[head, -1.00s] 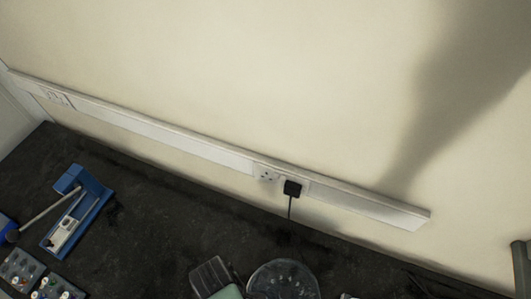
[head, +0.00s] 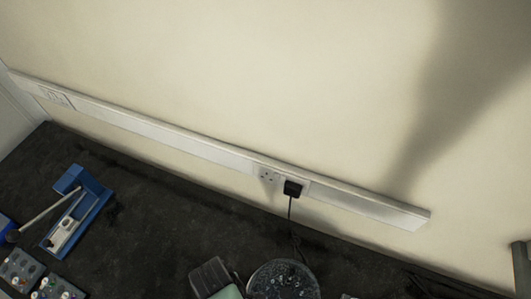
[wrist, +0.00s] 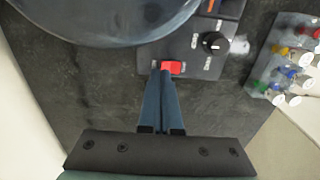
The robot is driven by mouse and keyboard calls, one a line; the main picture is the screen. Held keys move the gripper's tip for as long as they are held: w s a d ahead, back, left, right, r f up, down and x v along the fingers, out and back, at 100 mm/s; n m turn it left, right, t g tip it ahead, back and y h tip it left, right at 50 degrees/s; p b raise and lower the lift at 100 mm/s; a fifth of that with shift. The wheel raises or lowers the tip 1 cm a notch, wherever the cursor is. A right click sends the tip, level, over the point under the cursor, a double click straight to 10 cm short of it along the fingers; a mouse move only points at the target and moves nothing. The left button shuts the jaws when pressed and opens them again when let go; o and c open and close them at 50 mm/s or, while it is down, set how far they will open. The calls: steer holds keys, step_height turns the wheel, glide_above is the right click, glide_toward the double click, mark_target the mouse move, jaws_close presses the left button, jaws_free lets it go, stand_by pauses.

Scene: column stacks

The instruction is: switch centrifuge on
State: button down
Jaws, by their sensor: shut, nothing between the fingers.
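The centrifuge shows at the top of the wrist view, with a large round grey lid or bowl (wrist: 105,18) and a dark control panel (wrist: 190,42). The panel has a black knob (wrist: 215,43) and a red switch (wrist: 173,67) at its near edge. My gripper (wrist: 166,72) is shut and empty, its blue fingertips at the red switch and partly covering it. I cannot tell whether they press it.
A rack of tubes with coloured caps (wrist: 288,62) stands right of the centrifuge in the wrist view. In the head view, a black plug (head: 293,188) sits in the wall trunking (head: 160,137). A blue device (head: 80,205) and tube racks (head: 20,270) are at left.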

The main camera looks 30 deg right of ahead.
steer(key=shift+f+b, duration=0.7)
steer(key=shift+f, duration=0.35)
stand_by(1.0)
steer(key=shift+r, duration=0.15)
step_height(320, 180, up, 5)
steer(key=p, duration=0.5)
stand_by(0.5)
